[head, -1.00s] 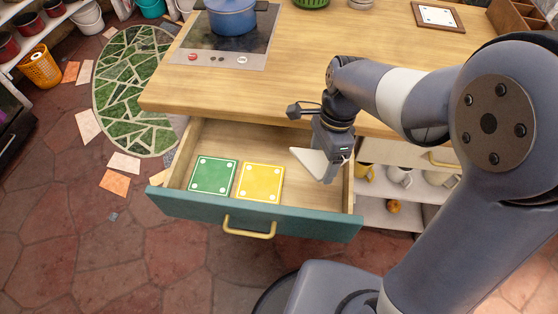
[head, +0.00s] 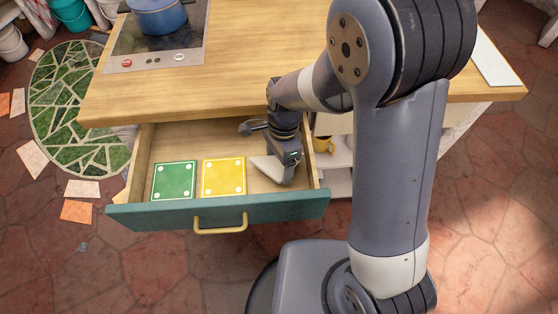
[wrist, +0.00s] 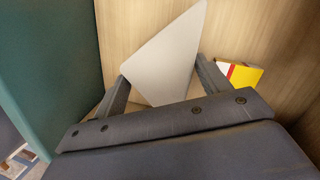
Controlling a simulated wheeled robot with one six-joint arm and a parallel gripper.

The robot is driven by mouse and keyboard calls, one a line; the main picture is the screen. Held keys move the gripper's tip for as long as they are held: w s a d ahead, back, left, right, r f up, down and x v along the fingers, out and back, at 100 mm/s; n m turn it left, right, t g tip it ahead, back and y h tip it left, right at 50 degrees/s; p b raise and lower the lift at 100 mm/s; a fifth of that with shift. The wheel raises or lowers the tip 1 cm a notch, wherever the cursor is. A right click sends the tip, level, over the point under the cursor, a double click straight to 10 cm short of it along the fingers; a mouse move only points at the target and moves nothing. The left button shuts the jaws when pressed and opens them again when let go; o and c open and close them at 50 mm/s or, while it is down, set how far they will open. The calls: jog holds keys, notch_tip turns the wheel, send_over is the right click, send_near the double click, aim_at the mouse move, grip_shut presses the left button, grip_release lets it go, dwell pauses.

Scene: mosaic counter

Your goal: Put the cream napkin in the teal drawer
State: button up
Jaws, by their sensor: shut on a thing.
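The teal drawer (head: 285,208) is pulled open below the wooden counter. The cream napkin (head: 266,168) is a folded triangle, held at the right part of the drawer; it also shows in the wrist view (wrist: 168,58). My gripper (head: 283,180) is shut on the napkin, with a finger on each side of it in the wrist view (wrist: 160,88). The gripper is low, inside the drawer's outline. I cannot tell whether the napkin touches the drawer floor.
The drawer's right wall is close by. A blue pot (head: 157,15) stands on the hob above. A yellow mug (head: 323,145) is on the shelf at right.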

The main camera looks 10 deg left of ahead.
jog(key=shift+f+b, duration=0.3)
jog(key=shift+f, duration=0.3)
jog(key=o, duration=1)
jog(key=shift+r+p, duration=0.35)
jog(key=shift+r, duration=0.2)
jog(key=p+v, duration=0.1)
jog(key=v, duration=1.1)
jog(key=shift+r, duration=0.15)
